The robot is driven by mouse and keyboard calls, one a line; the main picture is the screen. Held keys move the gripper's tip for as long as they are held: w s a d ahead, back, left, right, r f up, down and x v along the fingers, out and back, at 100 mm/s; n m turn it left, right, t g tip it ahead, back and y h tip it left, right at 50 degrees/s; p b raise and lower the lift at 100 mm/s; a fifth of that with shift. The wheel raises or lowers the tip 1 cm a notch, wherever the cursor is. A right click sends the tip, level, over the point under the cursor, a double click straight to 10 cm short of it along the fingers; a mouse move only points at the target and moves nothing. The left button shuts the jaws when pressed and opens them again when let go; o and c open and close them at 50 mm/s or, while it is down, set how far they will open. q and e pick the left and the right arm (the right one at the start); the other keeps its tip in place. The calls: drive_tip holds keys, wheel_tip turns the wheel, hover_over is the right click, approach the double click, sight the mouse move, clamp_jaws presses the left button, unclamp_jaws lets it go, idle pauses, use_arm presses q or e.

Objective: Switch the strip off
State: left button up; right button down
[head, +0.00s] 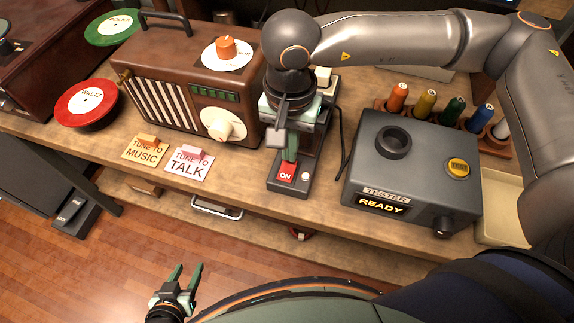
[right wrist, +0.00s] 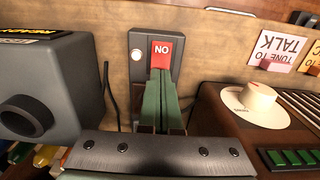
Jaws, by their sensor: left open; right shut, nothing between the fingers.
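The power strip (head: 289,189) is a dark grey block near the front edge of the bench. Its red rocker switch (head: 286,173) reads ON, with a pale round lamp (head: 306,176) beside it. In the right wrist view the strip (right wrist: 141,40) is upside down, with the red switch (right wrist: 162,50) and bright lamp (right wrist: 136,56). My right gripper (head: 291,158) is shut and empty, pointing down at the switch. Its green fingertips (right wrist: 160,72) overlap the switch's edge; I cannot tell whether they touch. The strip's rear is hidden by my right arm. My left gripper (head: 188,274) is open and empty, low over the floor.
A brown radio (head: 185,75) stands left of the strip, with the TUNE TO MUSIC (head: 146,151) and TUNE TO TALK (head: 188,164) cards in front. A grey tester (head: 420,160) reading READY stands on the right. A dark cable (head: 340,150) runs between strip and tester.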

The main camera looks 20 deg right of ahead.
drive_tip(key=shift+f+b, duration=0.9)
drive_tip(key=shift+b, duration=0.15)
idle(0.5)
drive_tip(key=shift+r+p, duration=1.6)
drive_tip(key=shift+r, duration=1.95)
